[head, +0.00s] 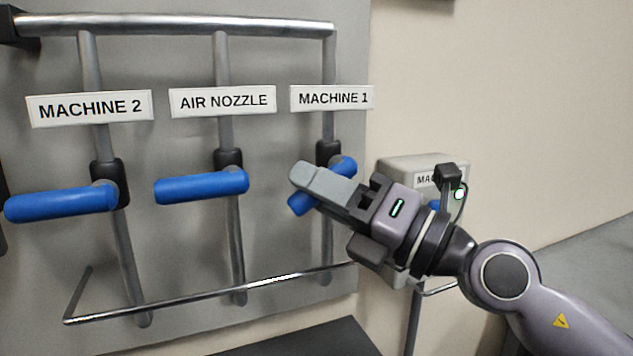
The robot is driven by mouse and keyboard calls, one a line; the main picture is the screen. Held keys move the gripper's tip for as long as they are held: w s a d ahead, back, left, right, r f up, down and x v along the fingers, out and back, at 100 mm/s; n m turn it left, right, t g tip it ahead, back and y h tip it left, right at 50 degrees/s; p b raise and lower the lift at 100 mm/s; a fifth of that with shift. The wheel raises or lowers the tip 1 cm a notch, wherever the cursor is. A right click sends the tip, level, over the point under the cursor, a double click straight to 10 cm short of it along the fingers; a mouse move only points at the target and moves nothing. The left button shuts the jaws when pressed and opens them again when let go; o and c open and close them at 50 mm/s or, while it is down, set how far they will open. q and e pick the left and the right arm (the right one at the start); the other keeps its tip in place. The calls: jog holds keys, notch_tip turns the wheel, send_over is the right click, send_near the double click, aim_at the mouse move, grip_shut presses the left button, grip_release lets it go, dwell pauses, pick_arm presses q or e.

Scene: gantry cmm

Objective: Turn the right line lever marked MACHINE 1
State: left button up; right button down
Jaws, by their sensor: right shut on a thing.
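The MACHINE 1 lever (344,165) is a blue handle on a black valve body (328,152), on the rightmost vertical pipe under the MACHINE 1 label (332,97). The handle slants, its upper right end near the valve and its lower left end (300,204) showing below the finger. My right gripper (307,190) comes in from the right and is shut on this handle. Its grey finger hides the middle of the handle. My left gripper is not in view.
The AIR NOZZLE lever (202,187) and the MACHINE 2 lever (62,203) lie roughly level to the left. A metal rail (215,296) juts out below the levers. A grey box (400,168) with a partly hidden label is on the wall behind my right gripper.

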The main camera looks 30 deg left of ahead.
jog(key=shift+w+d+n+h, duration=0.1)
jog(key=shift+n+h, duration=0.2)
jog(key=shift+n, duration=0.3)
jog(key=c, duration=0.9)
grip_release()
jog(key=shift+f, duration=0.1)
jog(key=v, duration=0.7)
jog(key=shift+d, duration=0.1)
